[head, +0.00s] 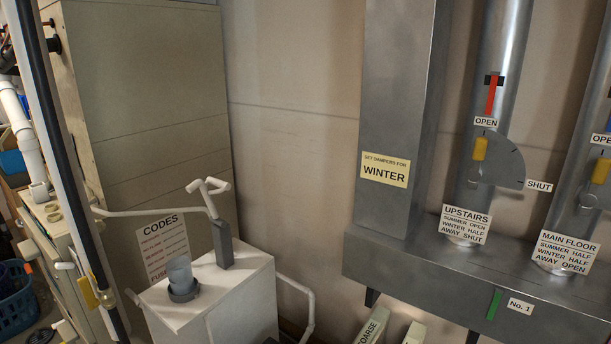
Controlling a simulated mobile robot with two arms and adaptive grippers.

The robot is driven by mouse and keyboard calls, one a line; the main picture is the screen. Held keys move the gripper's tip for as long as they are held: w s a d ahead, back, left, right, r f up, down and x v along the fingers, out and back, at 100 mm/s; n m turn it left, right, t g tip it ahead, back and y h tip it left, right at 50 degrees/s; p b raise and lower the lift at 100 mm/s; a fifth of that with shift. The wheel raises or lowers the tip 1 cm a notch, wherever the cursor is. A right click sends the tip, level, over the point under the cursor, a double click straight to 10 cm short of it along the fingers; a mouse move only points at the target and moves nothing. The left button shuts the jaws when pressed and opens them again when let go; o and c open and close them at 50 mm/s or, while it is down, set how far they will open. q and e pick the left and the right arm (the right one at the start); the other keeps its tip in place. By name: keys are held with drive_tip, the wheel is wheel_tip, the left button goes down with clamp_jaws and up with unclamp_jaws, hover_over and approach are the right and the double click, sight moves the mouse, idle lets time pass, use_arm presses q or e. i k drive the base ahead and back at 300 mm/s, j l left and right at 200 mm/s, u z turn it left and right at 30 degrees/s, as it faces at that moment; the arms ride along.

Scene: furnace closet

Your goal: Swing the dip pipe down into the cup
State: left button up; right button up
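The cup (180,273) is a small, translucent grey cylinder in a darker collar. It stands on top of a white box (225,310) at the lower left. Beside it, to the right, a grey upright bracket (223,246) rises from the box. A white pipe piece (210,201), which looks like the dip pipe, slants up from this bracket and ends in short branches. It is raised above the cup and apart from it. Neither of my grippers is in view.
A thin white pipe (140,212) runs behind the cup toward the left. A CODES sheet (166,246) hangs behind the box. Grey ducts with yellow-handled dampers (479,149) stand at right. A blue basket (14,300) is at lower left. Open space lies above the cup.

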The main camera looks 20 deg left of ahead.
sight(223, 185)
drive_tip(key=i+l+u, duration=0.1)
drive_tip(key=u, duration=0.35)
drive_tip(key=l+u, duration=0.35)
drive_tip(key=u, duration=0.15)
drive_tip(key=l+u, duration=0.3)
drive_tip(key=u, duration=0.15)
